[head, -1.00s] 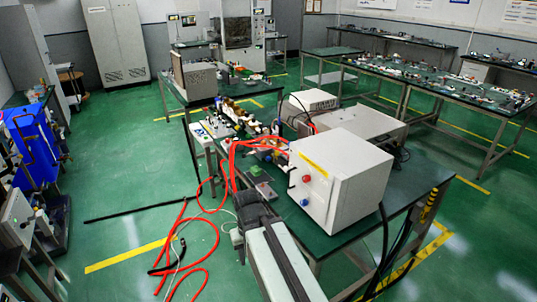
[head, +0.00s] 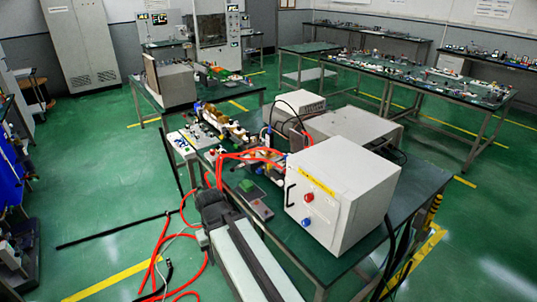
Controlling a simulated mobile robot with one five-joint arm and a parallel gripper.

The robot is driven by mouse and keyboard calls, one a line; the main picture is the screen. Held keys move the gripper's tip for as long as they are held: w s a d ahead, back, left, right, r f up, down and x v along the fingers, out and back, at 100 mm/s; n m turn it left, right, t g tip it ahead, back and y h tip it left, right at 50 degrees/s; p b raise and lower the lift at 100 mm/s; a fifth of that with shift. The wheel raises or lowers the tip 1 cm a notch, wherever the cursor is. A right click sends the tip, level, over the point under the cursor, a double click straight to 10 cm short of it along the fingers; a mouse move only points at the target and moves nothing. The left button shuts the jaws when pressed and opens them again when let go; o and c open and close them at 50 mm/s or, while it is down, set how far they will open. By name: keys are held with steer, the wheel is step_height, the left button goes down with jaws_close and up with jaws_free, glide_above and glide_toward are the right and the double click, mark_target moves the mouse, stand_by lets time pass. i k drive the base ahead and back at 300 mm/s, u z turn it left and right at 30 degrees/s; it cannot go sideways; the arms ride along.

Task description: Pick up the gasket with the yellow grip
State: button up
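I cannot make out a gasket with a yellow grip in the head view; the small parts on the table are too small to tell apart. The dark green worktable (head: 418,208) carries a large white box (head: 355,188) with a yellow label strip (head: 318,180), a red knob and a blue knob on its front. A row of brass and white fittings (head: 225,125) runs along the table's left side. A long pale and dark beam, probably my arm, rises from the bottom edge beside the table. I cannot make out any gripper fingers.
Red hoses (head: 160,240) run from the table down to the floor on the left. A dark rod (head: 112,231) lies on the green floor. A black and yellow striped object (head: 433,210) is at the table's right edge. Open floor lies to the left.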

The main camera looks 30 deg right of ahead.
mark_target(270, 167)
steer(key=z, duration=0.05)
steer(key=i, duration=0.8)
steer(key=u, duration=1.35)
